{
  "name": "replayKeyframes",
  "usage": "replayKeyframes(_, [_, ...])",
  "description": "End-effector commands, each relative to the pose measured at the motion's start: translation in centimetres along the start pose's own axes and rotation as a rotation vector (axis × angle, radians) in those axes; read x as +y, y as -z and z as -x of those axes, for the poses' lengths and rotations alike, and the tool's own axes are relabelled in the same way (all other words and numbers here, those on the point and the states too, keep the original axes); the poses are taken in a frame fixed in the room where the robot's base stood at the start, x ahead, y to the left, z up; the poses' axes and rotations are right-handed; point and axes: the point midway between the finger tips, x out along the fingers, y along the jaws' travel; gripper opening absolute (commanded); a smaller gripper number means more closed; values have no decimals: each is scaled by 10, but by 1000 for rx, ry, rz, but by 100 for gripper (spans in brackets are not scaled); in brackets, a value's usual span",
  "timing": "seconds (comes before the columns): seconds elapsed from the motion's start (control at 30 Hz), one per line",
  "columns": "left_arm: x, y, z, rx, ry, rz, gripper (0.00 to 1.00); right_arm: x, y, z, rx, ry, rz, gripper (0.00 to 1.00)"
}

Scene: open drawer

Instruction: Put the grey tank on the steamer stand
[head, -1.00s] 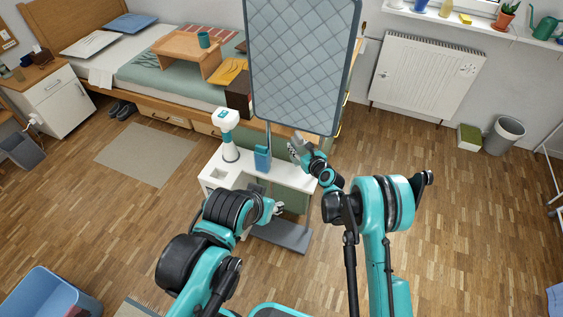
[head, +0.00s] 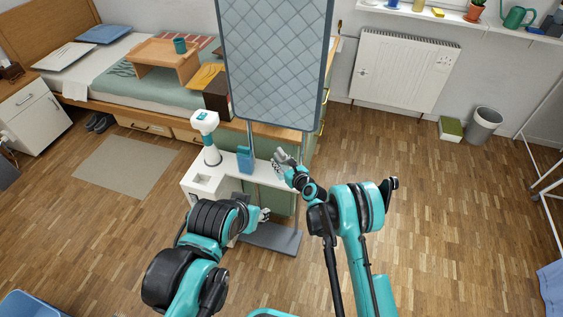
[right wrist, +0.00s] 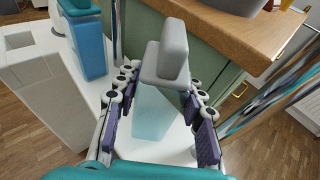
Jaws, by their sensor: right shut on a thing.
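My right gripper (head: 282,160) is shut on the grey tank. In the right wrist view, its fingers (right wrist: 160,112) stand on both sides of the tank's pale translucent body, with its blocky grey end (right wrist: 172,48) pointing away. In the head view the tank is too small to make out clearly. The steamer stand has a white top (head: 225,168) with a square recess (head: 203,180), left of my right gripper, and a tall quilted grey board (head: 278,60) above. The recess also shows in the right wrist view (right wrist: 20,41). My left gripper (head: 262,215) is low in front of the stand; its fingers are unclear.
A grey slab (head: 270,238) lies on the floor below. A wooden-topped cabinet (right wrist: 235,25) is close behind the tank. Open floor lies to the right.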

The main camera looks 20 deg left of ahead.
Motion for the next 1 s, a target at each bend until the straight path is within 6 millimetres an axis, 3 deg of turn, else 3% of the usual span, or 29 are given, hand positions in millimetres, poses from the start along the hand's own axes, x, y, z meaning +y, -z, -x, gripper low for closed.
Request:
replayKeyframes(0.03, [0,0,0,0,0,0,40,0,2,0,0,0,0,3])
replayKeyframes(0.07, [0,0,0,0,0,0,40,0,1,0,0,0,0,47])
replayKeyframes(0.1, [0,0,0,0,0,0,40,0,1,0,0,0,0,57])
replayKeyframes(0.13, [0,0,0,0,0,0,40,0,1,0,0,0,0,60])
replayKeyframes(0.5, [0,1,1,0,0,0,40,0,-3,3,0,0,0,60])
replayKeyframes(0.8, [0,12,17,0,0,0,40,0,-5,55,0,1,-1,60])
replayKeyframes(1.0, [0,14,20,0,0,0,40,0,-3,74,0,0,0,60])
